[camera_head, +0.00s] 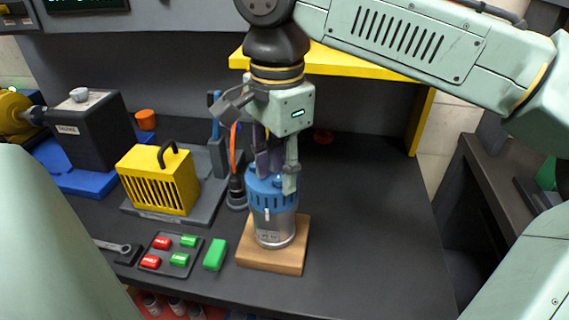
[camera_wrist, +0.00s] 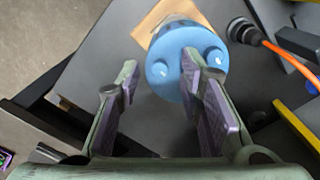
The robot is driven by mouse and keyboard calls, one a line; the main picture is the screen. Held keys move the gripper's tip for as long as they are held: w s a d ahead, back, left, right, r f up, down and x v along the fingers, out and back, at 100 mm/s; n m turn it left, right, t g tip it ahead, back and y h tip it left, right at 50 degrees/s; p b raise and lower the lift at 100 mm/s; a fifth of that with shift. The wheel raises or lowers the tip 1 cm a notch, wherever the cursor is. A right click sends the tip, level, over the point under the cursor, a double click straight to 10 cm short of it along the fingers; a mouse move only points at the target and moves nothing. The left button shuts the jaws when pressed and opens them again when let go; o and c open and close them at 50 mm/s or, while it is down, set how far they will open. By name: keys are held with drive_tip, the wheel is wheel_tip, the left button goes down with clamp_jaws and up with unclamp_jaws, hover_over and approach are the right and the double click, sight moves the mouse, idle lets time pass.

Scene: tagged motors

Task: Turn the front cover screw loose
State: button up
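A motor (camera_head: 275,230) with a silver body and a blue cover (camera_head: 272,203) stands upright on a wooden block (camera_head: 265,262). My gripper (camera_head: 276,181) points down over the cover. In the wrist view the blue cover (camera_wrist: 180,85) carries round raised screws. One screw (camera_wrist: 160,71) shows between the fingers of my gripper (camera_wrist: 160,62), and another screw (camera_wrist: 215,57) lies right of the right finger. The fingers are apart, with nothing seen clamped between them. The right finger hides part of the cover. I cannot tell whether a finger touches the cover or a screw.
A yellow slotted case (camera_head: 160,180) stands to the left, and a black box (camera_head: 90,130) stands beyond it. A tool with an orange cord (camera_head: 236,190) is close behind the motor. A tray (camera_head: 170,255) holds red and green pieces. The bench right of the block is clear.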

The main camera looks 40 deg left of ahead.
drive_tip(key=shift+s, duration=0.1)
drive_tip(key=shift+c, duration=0.3)
clamp_jaws()
